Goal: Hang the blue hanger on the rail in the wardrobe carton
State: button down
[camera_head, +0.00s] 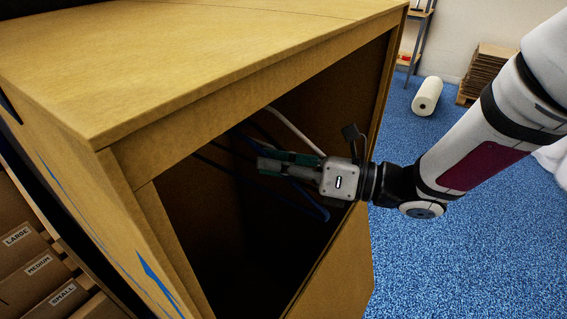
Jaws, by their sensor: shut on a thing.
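The wardrobe carton (240,66) is a large brown box with an open front. My gripper (268,165) reaches in through the opening from the right and is shut on the blue hanger (318,212). The hanger's blue outline shows below the gripper and, darker, to its left inside the carton. Its hook is hard to make out in the shadow. A pale bar (294,130), which looks like the rail, runs inside the carton above and behind the gripper. I cannot tell whether the hanger touches it.
The carton's front edges frame the arm closely, with its right wall (386,90) near my wrist. Boxes marked large, medium and small (40,265) stand at lower left. A white roll (427,96) and stacked cardboard (488,70) lie on the blue floor behind.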

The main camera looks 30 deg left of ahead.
jog(key=shift+w+a+p, duration=0.15)
jog(key=shift+a+p, duration=1.2)
jog(key=shift+a, duration=1.45)
jog(key=shift+w+d+f+b, duration=0.1)
jog(key=shift+w+f+b, duration=0.05)
jog(key=shift+f+b, duration=1.05)
jog(key=shift+b, duration=0.3)
jog(key=c, duration=1.7)
grip_release()
jog(key=shift+o, duration=0.2)
jog(key=shift+d, duration=0.1)
